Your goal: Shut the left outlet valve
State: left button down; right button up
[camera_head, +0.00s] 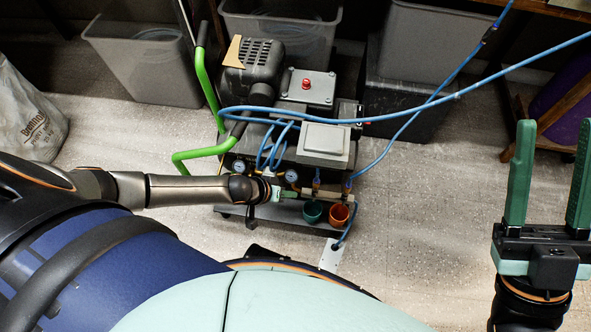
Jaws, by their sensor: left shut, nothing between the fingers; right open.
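A compressor cart with green handles (205,85) stands on the floor in the middle of the head view. My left arm reaches in from the left, and my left gripper (291,194) is shut and empty at the left end of the manifold, just below the right gauge. The left outlet valve's handle is too small and partly covered to make out; I cannot tell contact. My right gripper (552,180) is open and empty at the far right.
A blue hose (430,103) crosses above the cart to the right. Grey bins (145,60) stand behind, and a sack (28,115) stands at left. Floor right of the cart is clear.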

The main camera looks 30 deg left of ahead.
aim_at(314, 198)
pick_arm(q)
jog(key=b+x, duration=0.4)
jog(key=x, duration=0.4)
jog(key=shift+d+b, duration=0.2)
jog(key=shift+b, duration=0.15)
pick_arm(e)
notch_tip(314, 198, down, 6)
jog(key=a, duration=0.1)
jog(key=shift+g, duration=0.4)
pick_arm(q)
jog(key=shift+w, duration=0.15)
pick_arm(e)
jog(key=shift+w+r, duration=0.1)
jog(key=shift+r, duration=0.05)
